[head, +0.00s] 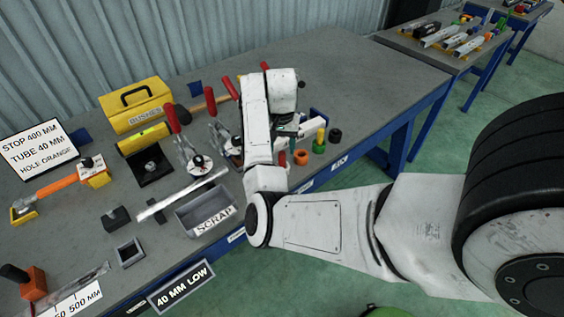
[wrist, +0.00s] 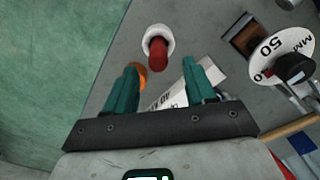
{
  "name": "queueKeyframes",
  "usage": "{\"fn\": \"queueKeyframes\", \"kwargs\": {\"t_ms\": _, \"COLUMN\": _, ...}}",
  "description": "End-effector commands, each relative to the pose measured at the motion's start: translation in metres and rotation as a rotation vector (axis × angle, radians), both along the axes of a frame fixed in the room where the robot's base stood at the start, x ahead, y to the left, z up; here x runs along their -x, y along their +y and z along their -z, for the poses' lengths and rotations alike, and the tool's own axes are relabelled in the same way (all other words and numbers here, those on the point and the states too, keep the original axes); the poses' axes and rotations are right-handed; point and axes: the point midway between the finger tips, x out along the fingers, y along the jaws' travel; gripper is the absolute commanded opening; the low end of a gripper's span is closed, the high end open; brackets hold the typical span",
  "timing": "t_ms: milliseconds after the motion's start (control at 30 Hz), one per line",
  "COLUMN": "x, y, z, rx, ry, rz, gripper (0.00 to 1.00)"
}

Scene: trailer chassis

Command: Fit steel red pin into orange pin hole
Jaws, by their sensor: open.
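In the wrist view, a dark red pin (wrist: 157,55) stands in or against a pale steel-white ring (wrist: 160,36), just beyond my gripper (wrist: 164,76). My gripper's two teal fingers are spread, with nothing held between them. An orange round piece (wrist: 139,74) lies behind the left finger, partly hidden. In the head view, an orange ring-like piece (head: 300,157) sits at the table's front edge, beside my arm.
A yellow-and-green piece (head: 319,142) and a black one (head: 335,135) stand right of the orange piece. The scrap bin (head: 196,222), red-handled clamps (head: 178,125), yellow bushes box (head: 135,104) and an orange-barred stop (head: 57,187) are left. The sign (head: 37,151) reads "hole orange".

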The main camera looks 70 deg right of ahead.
Motion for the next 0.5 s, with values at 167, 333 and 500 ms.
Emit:
{"fn": "queueKeyframes", "kwargs": {"t_ms": 167, "x": 0.001, "y": 0.001, "z": 0.011, "rx": -0.001, "ry": 0.001, "rz": 0.000, "gripper": 0.55}}
{"fn": "queueKeyframes", "kwargs": {"t_ms": 333, "x": 0.003, "y": 0.004, "z": 0.032, "rx": -0.002, "ry": 0.004, "rz": -0.001, "gripper": 0.55}}
{"fn": "queueKeyframes", "kwargs": {"t_ms": 500, "x": 0.003, "y": 0.004, "z": 0.054, "rx": 0.000, "ry": 0.001, "rz": -0.001, "gripper": 0.55}}
